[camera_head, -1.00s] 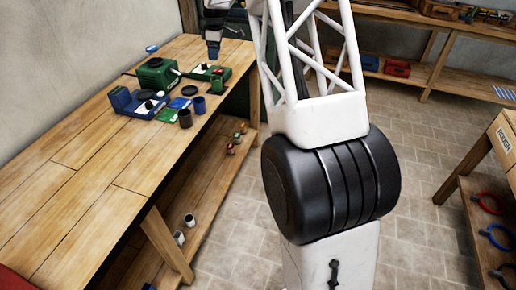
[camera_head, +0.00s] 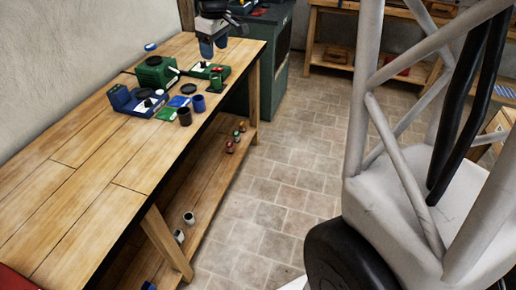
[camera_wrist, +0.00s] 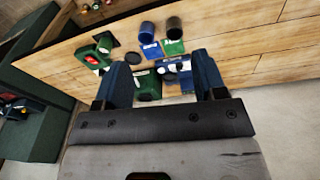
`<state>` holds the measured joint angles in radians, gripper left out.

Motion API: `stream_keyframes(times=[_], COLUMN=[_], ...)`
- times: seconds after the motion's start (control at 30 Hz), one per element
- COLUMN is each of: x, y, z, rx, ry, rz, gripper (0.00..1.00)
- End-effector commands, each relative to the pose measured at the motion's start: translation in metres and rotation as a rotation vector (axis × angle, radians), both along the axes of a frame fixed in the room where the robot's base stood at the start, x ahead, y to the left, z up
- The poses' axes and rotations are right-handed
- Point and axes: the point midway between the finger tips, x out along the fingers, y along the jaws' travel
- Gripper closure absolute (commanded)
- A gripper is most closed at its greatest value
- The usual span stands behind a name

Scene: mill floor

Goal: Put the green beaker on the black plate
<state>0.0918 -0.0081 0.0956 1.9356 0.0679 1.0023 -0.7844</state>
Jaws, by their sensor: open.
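The green beaker (camera_head: 216,82) stands on the wooden table near its right edge, beside a green device; in the wrist view it seems to be the small green cup (camera_wrist: 104,40) at upper left. The black plate (camera_head: 189,89) is a flat dark disc just left of the beaker; it also shows in the wrist view (camera_wrist: 131,58). Nothing lies on it. My gripper (camera_head: 213,46) is open and empty, above the table's far end, beyond the beaker. In the wrist view its blue fingers (camera_wrist: 163,78) are spread wide.
A blue cup (camera_head: 198,104) and a dark cup (camera_head: 185,117) stand close to the plate, with blue and green cards (camera_head: 168,114). A blue device (camera_head: 137,102) and a green machine (camera_head: 155,72) stand to the left. The near table (camera_head: 75,185) is clear.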

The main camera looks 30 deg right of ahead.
Motion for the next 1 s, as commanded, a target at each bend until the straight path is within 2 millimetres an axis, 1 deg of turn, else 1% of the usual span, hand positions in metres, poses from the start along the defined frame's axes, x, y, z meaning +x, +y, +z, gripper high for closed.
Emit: stream_keyframes(times=[0.03, 0.1, 0.47, 0.73, 1.0], x=[-0.015, -0.035, -0.133, -0.206, -0.277], y=[0.003, 0.007, 0.024, 0.034, 0.041], z=[0.004, 0.007, 0.014, 0.008, -0.008], rx=[0.0, 0.001, 0.01, 0.02, 0.035], ry=[-0.004, -0.008, -0.028, -0.047, -0.064], rz=[-0.02, -0.053, -0.223, -0.348, -0.474], gripper=[0.36, 0.36, 0.36, 0.36, 0.36])
